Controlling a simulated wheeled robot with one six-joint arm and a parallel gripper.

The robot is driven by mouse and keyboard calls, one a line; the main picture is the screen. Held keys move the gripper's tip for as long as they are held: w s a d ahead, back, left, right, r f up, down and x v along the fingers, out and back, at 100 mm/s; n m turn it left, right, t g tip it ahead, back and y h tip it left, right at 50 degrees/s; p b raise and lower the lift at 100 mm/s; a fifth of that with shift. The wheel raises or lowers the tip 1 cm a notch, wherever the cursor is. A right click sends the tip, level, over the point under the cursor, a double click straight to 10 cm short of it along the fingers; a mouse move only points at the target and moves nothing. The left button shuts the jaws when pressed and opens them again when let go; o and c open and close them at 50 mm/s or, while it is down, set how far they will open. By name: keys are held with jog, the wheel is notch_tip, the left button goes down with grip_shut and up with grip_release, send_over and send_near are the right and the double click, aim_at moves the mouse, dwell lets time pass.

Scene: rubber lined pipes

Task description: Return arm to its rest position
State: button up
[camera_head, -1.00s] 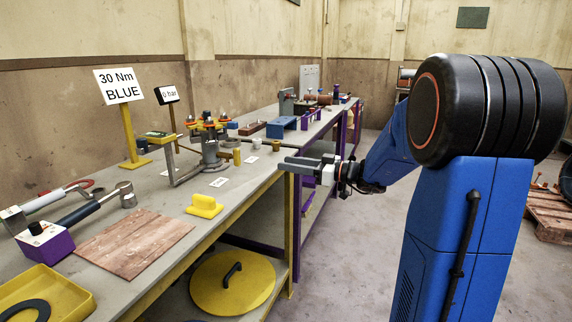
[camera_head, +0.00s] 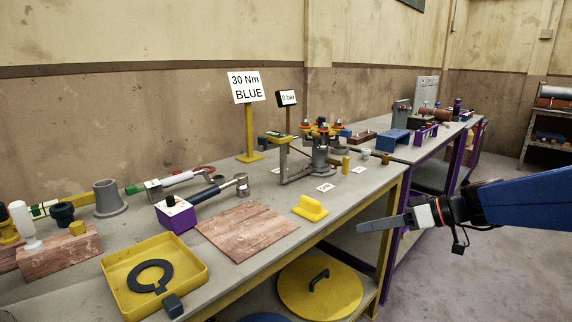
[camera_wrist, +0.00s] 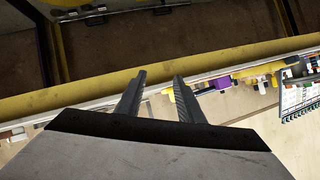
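My gripper (camera_head: 384,223) is at the right in the head view, held out in front of the yellow-edged bench (camera_head: 372,198) over the aisle. It touches nothing there. In the wrist view its two dark fingers (camera_wrist: 160,90) stand apart with nothing between them, so it is open and empty. My blue arm reaches in from the right edge of the head view.
The bench holds a yellow tray (camera_head: 197,246) with a black ring, a wooden board (camera_head: 246,230), a yellow handle block (camera_head: 310,208) and a pipe assembly (camera_head: 320,152). A yellow round lid (camera_head: 345,291) lies on the lower shelf. Floor right of the bench is clear.

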jog(key=s+f+m+g+h, duration=0.1)
jog(key=s+f+m+h, duration=0.15)
jog(key=s, duration=0.45)
jog(key=s+f+m+g+h, duration=0.1)
jog(key=s+f+g+h, duration=0.2)
jog(key=s, duration=0.4)
jog(key=s+d+f+m+t+h, duration=0.3)
jog(key=s+d+m+h, duration=0.1)
jog(key=s+d, duration=0.3)
jog(key=shift+s+f+h, duration=0.2)
jog(key=shift+s+h, duration=0.55)
jog(key=shift+s, duration=0.15)
